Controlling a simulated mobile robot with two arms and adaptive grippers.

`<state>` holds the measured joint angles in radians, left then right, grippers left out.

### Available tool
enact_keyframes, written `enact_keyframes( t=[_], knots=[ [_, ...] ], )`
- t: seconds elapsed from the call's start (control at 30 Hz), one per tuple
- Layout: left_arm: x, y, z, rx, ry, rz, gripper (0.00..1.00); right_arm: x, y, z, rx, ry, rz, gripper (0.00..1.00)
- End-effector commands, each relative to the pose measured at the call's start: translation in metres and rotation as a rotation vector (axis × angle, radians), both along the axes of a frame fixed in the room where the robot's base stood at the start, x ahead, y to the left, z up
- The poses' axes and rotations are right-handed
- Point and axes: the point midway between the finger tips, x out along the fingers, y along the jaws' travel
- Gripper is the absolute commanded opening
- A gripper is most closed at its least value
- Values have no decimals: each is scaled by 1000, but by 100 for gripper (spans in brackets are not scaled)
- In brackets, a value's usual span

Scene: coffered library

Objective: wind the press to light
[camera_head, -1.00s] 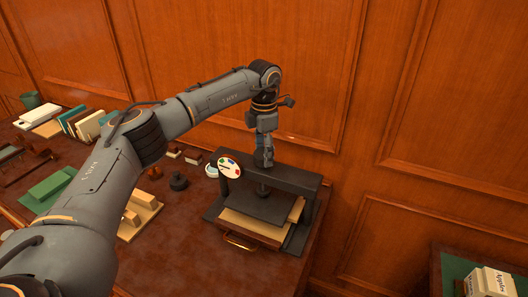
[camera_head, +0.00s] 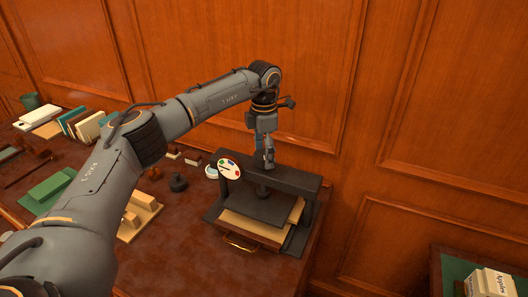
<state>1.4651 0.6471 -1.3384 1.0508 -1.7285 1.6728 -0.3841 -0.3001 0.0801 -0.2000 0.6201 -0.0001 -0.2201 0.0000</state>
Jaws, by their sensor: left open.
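The press (camera_head: 300,182) stands at the right end of the brown desk. It has a dark frame with a crossbar, a dark plate (camera_head: 255,207) under it, and a pale board (camera_head: 254,226) below the plate. A round dial with a painter's palette picture (camera_head: 229,168) sits at the left of the crossbar; I cannot tell which setting it marks. My left gripper (camera_head: 266,160) points down just above the middle of the crossbar, over the screw. It is open. The press's handle is hidden or hard to make out behind the fingers. My right gripper is not in view.
The brown desk (camera_head: 190,255) has free room left of the press. A dark knob-like stamp (camera_head: 178,182), wooden blocks (camera_head: 145,199), a green block (camera_head: 52,185) and several books (camera_head: 88,126) stand on it. A wood-panelled wall (camera_head: 330,90) rises close behind the press.

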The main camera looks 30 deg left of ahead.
Motion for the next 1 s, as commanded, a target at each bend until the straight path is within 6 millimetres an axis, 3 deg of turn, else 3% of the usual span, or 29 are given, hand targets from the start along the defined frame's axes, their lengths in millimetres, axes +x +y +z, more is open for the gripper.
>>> enact_keyframes(
  t=[0.23,0.7,1.0],
  knots=[
    [1,0,17,-1,-4,0,78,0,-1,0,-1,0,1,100],
    [1,0,107,0,-3,0,78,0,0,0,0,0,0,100],
    [0,0,120,0,0,0,78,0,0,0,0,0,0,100]
  ],
)
